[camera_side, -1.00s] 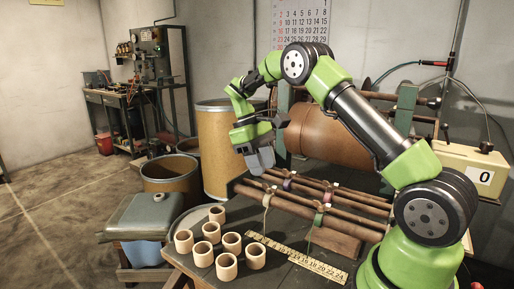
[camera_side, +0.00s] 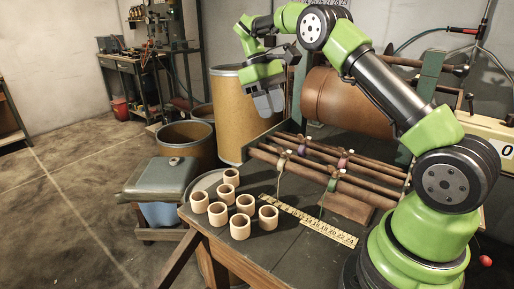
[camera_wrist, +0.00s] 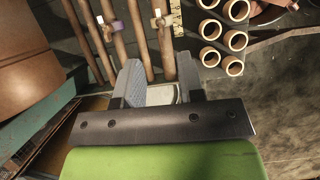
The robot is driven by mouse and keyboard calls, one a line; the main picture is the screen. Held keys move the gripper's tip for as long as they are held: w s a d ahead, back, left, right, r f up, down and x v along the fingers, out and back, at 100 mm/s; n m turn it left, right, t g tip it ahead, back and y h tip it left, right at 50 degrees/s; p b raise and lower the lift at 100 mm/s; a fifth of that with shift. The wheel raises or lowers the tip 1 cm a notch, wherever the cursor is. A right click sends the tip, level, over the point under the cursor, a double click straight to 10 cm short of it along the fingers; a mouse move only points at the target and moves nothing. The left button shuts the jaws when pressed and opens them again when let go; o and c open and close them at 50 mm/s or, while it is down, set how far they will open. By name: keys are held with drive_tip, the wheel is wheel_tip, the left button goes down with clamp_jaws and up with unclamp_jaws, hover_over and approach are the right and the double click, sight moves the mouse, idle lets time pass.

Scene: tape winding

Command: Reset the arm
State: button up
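My gripper (camera_side: 268,108) hangs above the far left end of the rods, clear of them, with its fingers pointing down. In the wrist view its two grey fingers (camera_wrist: 160,78) stand apart. A pale grey surface shows between their bases; I cannot tell what it is. My arm is bent, with the elbow high and the forearm reaching left over the bench. Several brown rods (camera_side: 335,172) lie side by side on a wooden support, with small coloured bands around them. The rods also show in the wrist view (camera_wrist: 137,42).
The air around the gripper looks free.

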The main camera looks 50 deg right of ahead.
drive_tip(key=s+a+r+t, duration=0.5)
drive_tip(key=s+a+r, duration=0.25)
drive_tip(key=r, duration=0.25)
drive_tip(key=s+a+m+t+y, duration=0.1)
drive_tip(key=s+a+m+t, duration=0.1)
drive_tip(key=s, duration=0.4)
drive_tip(key=s+a+m+t+y, duration=0.1)
drive_tip(key=s+a+t, duration=0.3)
drive_tip(key=s+a, duration=0.1)
drive_tip(key=shift+s+a+f+m+t, duration=0.3)
drive_tip(key=shift+s+m+t, duration=0.1)
drive_tip(key=shift+s, duration=0.3)
drive_tip(key=shift+d, duration=0.15)
